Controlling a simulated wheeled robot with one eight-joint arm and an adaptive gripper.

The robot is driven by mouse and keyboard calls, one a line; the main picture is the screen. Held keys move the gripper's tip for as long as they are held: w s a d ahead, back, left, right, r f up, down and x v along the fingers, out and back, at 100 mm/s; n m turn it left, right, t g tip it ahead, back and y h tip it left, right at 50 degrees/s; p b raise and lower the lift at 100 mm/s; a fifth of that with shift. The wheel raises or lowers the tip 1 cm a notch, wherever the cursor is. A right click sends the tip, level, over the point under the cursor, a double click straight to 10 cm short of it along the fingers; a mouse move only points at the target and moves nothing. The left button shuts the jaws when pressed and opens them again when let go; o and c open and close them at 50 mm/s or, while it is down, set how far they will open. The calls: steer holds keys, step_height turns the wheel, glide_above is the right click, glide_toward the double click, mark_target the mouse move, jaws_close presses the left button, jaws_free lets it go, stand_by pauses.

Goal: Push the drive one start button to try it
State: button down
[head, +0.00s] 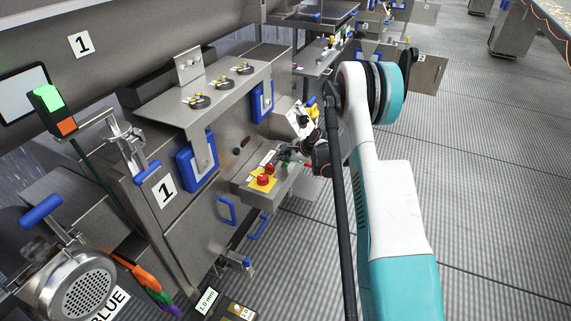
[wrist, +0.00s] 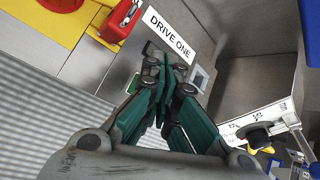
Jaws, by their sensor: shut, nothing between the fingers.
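The DRIVE ONE label (wrist: 170,33) is on a steel control box, just beyond my gripper (wrist: 167,65) in the wrist view. My gripper's teal fingers are shut and empty, with their tips over the panel below the label. They hide most of the panel there, so I cannot tell whether they touch a button. A small green bit (wrist: 133,84) shows left of the fingers, and a pale square-framed part (wrist: 199,80) shows right of them. In the head view the control box (head: 257,193) sticks out from machine 1, with my gripper (head: 284,156) at its far end.
A red emergency stop (head: 263,180) on a yellow plate sits on the same box. A red part (wrist: 118,20) is close left of my fingers in the wrist view. Blue handles (head: 227,211) are on the machine's front. Open floor (head: 480,170) lies to the right.

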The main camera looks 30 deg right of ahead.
mark_target(284, 164)
steer(key=shift+f, duration=0.5)
stand_by(0.5)
steer(key=shift+r, duration=0.2)
steer(key=shift+r+p, duration=0.3)
steer(key=shift+r, duration=0.4)
steer(key=shift+r, duration=0.1)
steer(key=shift+r+p, duration=1.1)
steer(key=shift+r, duration=1.35)
